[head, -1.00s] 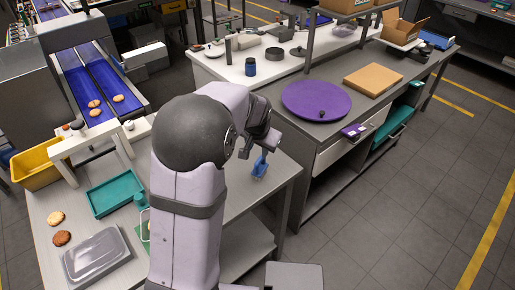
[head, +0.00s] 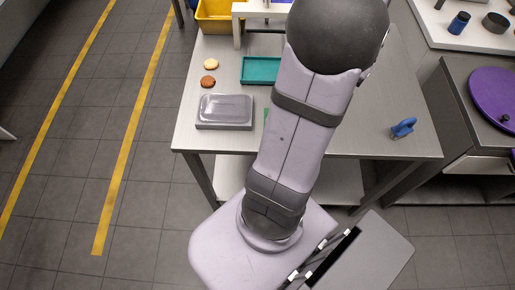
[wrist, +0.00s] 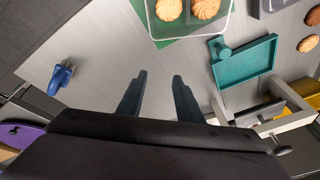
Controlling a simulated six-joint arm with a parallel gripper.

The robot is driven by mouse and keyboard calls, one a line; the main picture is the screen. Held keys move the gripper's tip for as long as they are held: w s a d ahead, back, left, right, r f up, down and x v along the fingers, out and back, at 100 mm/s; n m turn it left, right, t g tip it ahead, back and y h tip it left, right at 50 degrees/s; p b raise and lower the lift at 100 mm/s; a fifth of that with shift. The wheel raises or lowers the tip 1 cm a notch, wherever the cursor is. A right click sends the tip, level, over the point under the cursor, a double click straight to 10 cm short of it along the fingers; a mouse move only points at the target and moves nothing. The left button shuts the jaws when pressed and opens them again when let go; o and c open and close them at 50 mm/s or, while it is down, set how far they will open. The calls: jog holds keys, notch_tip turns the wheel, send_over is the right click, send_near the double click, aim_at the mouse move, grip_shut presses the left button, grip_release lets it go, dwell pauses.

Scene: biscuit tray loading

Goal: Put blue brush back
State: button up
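The blue brush (head: 403,128) rests on the steel table near its right end in the head view. It also shows at the left of the wrist view (wrist: 62,78), apart from my gripper. My gripper (wrist: 159,76) is open, with nothing between its two dark fingers, and it points at bare table. In the head view my own arm hides the gripper. A teal tray (wrist: 244,62) lies to the right in the wrist view, with a round teal piece at its corner. It is partly visible beside my arm in the head view (head: 259,70).
A clear container (wrist: 190,33) with biscuits sits on a green mat (wrist: 178,45). A grey lidded box (head: 225,111) and two loose biscuits are on the table's left. A yellow bin (head: 221,14) stands behind. Bare table (head: 375,95) lies around the brush.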

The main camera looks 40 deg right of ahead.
jog(key=w+a+f+n+y, duration=0.1)
jog(key=w+a+n, duration=0.4)
jog(key=a, duration=0.5)
jog(key=w+a+f+n+y, duration=0.1)
jog(key=w+a+n, duration=0.1)
jog(key=w+a, duration=0.65)
jog(key=s+a+f+n+g, duration=0.1)
jog(key=s+a+n, duration=0.2)
jog(key=a, duration=0.7)
jog(key=s+a+f+n+g+y, duration=0.1)
jog(key=s+a+n, duration=0.3)
jog(key=a, duration=0.7)
jog(key=shift+a+n, duration=0.3)
jog(key=shift+n, duration=0.9)
notch_tip(320, 180, down, 14)
jog(key=b, duration=1.4)
jog(key=shift+f+b, duration=0.25)
jog(key=shift+b, duration=0.05)
